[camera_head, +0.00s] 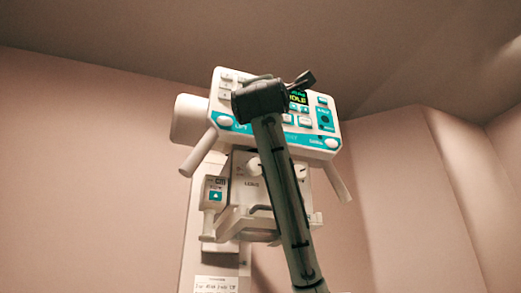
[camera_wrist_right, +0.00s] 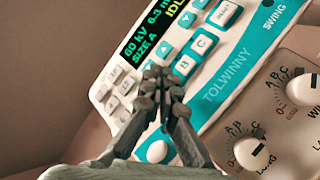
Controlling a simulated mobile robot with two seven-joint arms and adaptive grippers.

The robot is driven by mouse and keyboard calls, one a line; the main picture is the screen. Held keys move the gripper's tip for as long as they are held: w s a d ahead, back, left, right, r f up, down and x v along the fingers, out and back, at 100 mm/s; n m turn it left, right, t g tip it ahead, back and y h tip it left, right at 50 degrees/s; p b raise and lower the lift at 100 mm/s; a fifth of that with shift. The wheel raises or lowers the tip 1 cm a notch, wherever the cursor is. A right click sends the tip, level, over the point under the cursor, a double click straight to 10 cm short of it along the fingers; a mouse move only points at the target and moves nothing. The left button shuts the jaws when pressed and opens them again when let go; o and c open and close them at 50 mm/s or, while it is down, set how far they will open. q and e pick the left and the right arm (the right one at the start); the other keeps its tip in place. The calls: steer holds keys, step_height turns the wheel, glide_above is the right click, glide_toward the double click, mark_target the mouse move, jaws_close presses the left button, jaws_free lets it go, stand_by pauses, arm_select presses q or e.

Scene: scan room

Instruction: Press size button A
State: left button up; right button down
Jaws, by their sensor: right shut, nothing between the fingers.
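The white and teal control panel (camera_head: 318,143) hangs high ahead, tilted. In the right wrist view its display (camera_wrist_right: 150,38) reads "SIZE A" and "IDLE". Below the display, the B button (camera_wrist_right: 181,67) and C button (camera_wrist_right: 203,42) form a row. My right gripper (camera_wrist_right: 156,82) is shut and empty, its tips over the row's lower end beside B. The A button is not visible there and seems hidden behind the fingers; I cannot tell whether they touch it. In the head view my right arm's end covers the panel's middle. My left gripper is not in view.
Teal arrow buttons (camera_wrist_right: 165,47) and pale keys (camera_wrist_right: 118,84) lie close to the fingers. A round white knob (camera_wrist_right: 157,151) is beside them. A lower box (camera_wrist_right: 287,125) carries dials (camera_wrist_right: 250,151). Side handles (camera_head: 199,153) stick out below the panel.

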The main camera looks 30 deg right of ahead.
steer(key=shift+s, duration=0.1)
steer(key=s, duration=0.2)
steer(key=s+a+b, duration=0.1)
steer(key=s, duration=0.1)
steer(key=shift+s+a+b, duration=0.1)
steer(key=shift+s+b, duration=0.2)
steer(key=shift+s, duration=0.05)
stand_by(0.7)
